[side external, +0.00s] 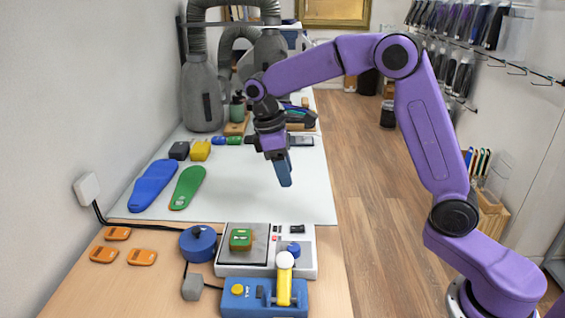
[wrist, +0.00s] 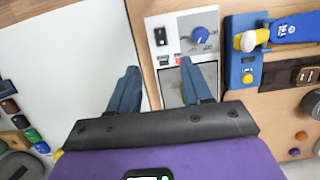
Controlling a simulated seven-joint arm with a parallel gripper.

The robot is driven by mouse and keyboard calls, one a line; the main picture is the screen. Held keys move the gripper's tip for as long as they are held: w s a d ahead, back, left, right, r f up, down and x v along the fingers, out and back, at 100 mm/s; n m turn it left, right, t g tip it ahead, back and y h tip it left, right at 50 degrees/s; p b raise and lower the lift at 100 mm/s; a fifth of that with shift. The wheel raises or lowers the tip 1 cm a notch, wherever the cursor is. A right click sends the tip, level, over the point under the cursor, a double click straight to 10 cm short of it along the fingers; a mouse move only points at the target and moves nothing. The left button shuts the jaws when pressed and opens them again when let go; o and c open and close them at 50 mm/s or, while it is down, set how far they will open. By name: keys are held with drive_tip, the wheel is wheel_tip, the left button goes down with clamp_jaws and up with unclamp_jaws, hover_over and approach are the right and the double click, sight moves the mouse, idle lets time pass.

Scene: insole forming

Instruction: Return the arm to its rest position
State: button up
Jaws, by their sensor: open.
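My purple arm reaches in from the right in the side external view. My gripper (side external: 285,178) hangs above the white work mat (side external: 250,195), near its right edge, pointing down. In the wrist view the two blue fingers of my gripper (wrist: 160,85) stand apart with nothing between them. A blue insole (side external: 153,186) and a green insole (side external: 187,188) lie flat at the left of the mat, well away from my gripper.
A grey-white machine (side external: 302,258) with a green-and-brown block (side external: 241,239) on its plate stands in front. A blue device with a yellow lever (side external: 284,287) is nearer still. Several orange pieces (side external: 142,257) lie at left. Grey hoppers (side external: 203,97) stand behind. The mat's middle is clear.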

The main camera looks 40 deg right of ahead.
drive_tip(key=shift+v, duration=0.9)
drive_tip(key=s+a+n+t+y, duration=0.1)
drive_tip(key=s+a+n+t, duration=0.15)
drive_tip(key=s, duration=1.35)
drive_tip(key=s+d+f, duration=0.2)
drive_tip(key=s, duration=0.5)
drive_tip(key=s+d+f+n+y, duration=0.1)
drive_tip(key=s+d+f, duration=0.1)
drive_tip(key=s, duration=0.6)
drive_tip(key=shift+s+d+y, duration=0.2)
drive_tip(key=shift+d+y, duration=0.1)
